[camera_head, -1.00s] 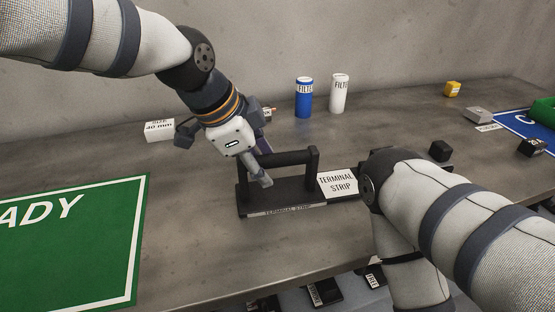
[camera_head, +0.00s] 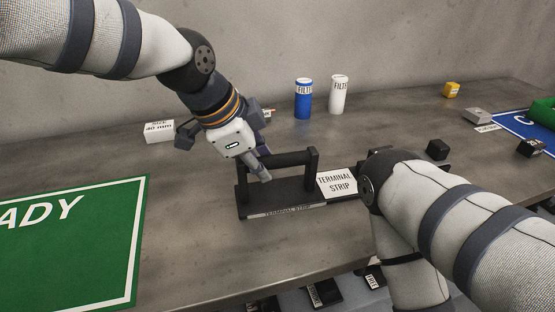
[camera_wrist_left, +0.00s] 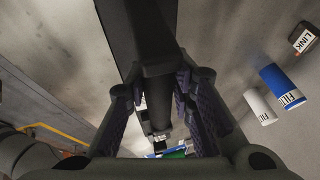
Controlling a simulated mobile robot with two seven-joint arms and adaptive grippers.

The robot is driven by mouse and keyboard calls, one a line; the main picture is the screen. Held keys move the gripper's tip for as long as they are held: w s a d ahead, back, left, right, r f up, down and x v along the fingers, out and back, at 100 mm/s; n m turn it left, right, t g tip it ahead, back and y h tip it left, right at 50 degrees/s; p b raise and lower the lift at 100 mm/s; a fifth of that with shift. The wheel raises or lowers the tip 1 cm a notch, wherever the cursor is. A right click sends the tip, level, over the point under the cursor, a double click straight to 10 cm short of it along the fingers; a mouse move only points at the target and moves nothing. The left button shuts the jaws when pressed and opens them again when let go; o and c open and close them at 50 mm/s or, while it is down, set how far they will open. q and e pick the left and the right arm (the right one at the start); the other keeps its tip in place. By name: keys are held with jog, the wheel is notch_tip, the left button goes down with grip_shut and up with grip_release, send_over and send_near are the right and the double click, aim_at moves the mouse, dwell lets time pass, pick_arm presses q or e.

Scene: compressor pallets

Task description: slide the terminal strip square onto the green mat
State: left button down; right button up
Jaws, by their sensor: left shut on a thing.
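The terminal strip (camera_head: 298,197) is a dark flat base with a raised bar handle and a name label along its front edge. It lies on the grey table, right of the green mat (camera_head: 140,225) and apart from it. My left gripper (camera_head: 262,172) is shut on the left part of the handle. In the left wrist view the dark handle bar (camera_wrist_left: 155,55) runs between the pads of my left gripper (camera_wrist_left: 160,100).
A white TERMINAL STRIP card (camera_head: 337,183) lies right of the strip. A white size block (camera_head: 159,130) and blue and white filters (camera_head: 303,100) stand behind. A blue mat (camera_head: 510,122) lies far right. The table between strip and green mat is clear.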

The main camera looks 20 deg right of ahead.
pick_arm(q)
jog(key=shift+a, duration=0.1)
jog(key=shift+a+r, duration=0.1)
jog(key=shift+a, duration=0.25)
jog(key=a+p, duration=0.2)
jog(key=a, duration=1.3)
jog(key=a+p, duration=0.1)
jog(key=a, duration=0.8)
jog(key=shift+f, duration=0.3)
jog(key=shift+a+f, duration=0.1)
jog(key=shift+a, duration=0.55)
pick_arm(e)
jog(key=w+r+t, duration=0.1)
jog(key=w+r, duration=0.3)
jog(key=shift+w+t, duration=0.15)
jog(key=shift+t, duration=0.25)
jog(key=shift+r, duration=0.1)
pick_arm(q)
jog(key=c, duration=1.3)
grip_release()
jog(key=shift+w, duration=0.1)
